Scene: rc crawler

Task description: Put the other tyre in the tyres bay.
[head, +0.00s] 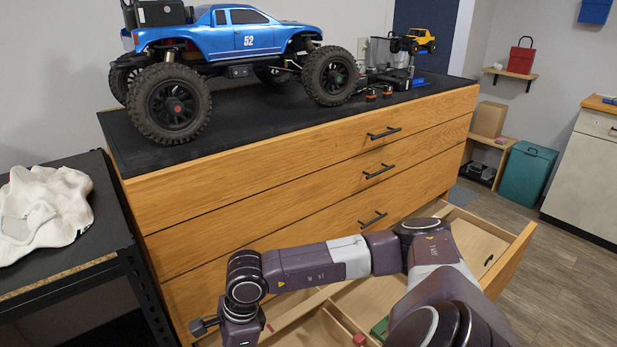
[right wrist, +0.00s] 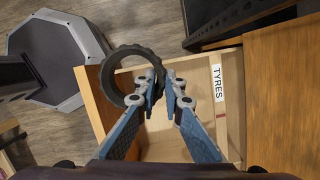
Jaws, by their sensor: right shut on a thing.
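A black tyre (right wrist: 108,72) is held in my right gripper (right wrist: 168,82), which is shut on the right side of its ring in the right wrist view. The tyre stands out to the left of the fingers and overlaps the wooden wall of the open drawer. A white TYRES label (right wrist: 217,83) is on the drawer's right side. The pale tyres bay (right wrist: 158,146) shows below and between the fingers, partly hidden by them. In the head view my right arm reaches over the open drawer; its fingertips and the tyre are hidden there. My left gripper is not in view.
A blue truck (head: 237,42) stands on the black top of the wooden chest. The open drawer (head: 512,262) has wooden dividers and holds a green item (head: 380,328) and a small red item (head: 359,339). A black side table (head: 95,228) with a white cloth-like object stands at left.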

